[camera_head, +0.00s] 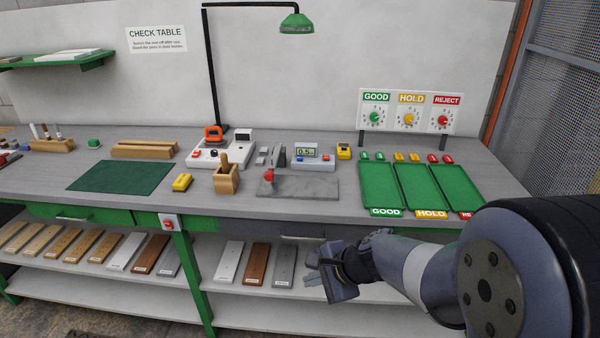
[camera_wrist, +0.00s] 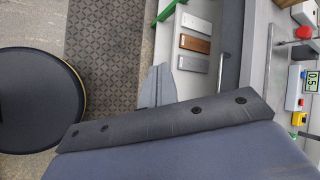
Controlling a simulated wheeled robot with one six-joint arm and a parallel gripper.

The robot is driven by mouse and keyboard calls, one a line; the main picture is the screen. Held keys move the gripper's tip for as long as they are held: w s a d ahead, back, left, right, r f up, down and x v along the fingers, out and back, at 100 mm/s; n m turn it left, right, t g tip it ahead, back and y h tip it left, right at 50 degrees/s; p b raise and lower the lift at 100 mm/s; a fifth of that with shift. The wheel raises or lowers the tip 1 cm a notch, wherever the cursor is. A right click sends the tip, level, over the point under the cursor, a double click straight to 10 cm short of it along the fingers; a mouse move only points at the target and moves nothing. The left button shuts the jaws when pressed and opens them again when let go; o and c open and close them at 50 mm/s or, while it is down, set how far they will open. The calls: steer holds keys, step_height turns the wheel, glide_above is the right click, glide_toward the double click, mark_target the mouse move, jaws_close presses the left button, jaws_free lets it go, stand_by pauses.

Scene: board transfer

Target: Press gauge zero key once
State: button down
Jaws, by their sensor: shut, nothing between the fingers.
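The gauge (camera_head: 313,163) is a small white and blue unit with a lit display (camera_head: 307,152) reading about 0.5. It stands on the bench behind a grey slab (camera_head: 315,188). Small coloured keys sit on its front, too small to read, so I cannot tell which is zero. In the wrist view the gauge display (camera_wrist: 309,84) shows sideways at the right edge, partly cut off. My gripper (camera_head: 312,275) is shut and empty. It is in front of the bench, below the top's front edge and well short of the gauge. Its fingers show in the wrist view (camera_wrist: 157,84).
A red-knobbed stand (camera_head: 268,176) is left of the gauge, and a yellow block (camera_head: 343,151) right of it. Green trays (camera_head: 380,188) lie further right. A wooden holder (camera_head: 227,180) and white scale (camera_head: 212,155) stand left. The bench's front edge lies between gripper and gauge.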

steer(key=w+r+m+t+p, duration=0.2)
steer(key=w+r+m+p, duration=0.3)
steer(key=w+r+p, duration=0.4)
steer(key=w, duration=0.3)
steer(key=shift+w+d+r+p, duration=0.2)
steer(key=shift+d+r+p, duration=0.1)
steer(key=shift+d+p, duration=0.1)
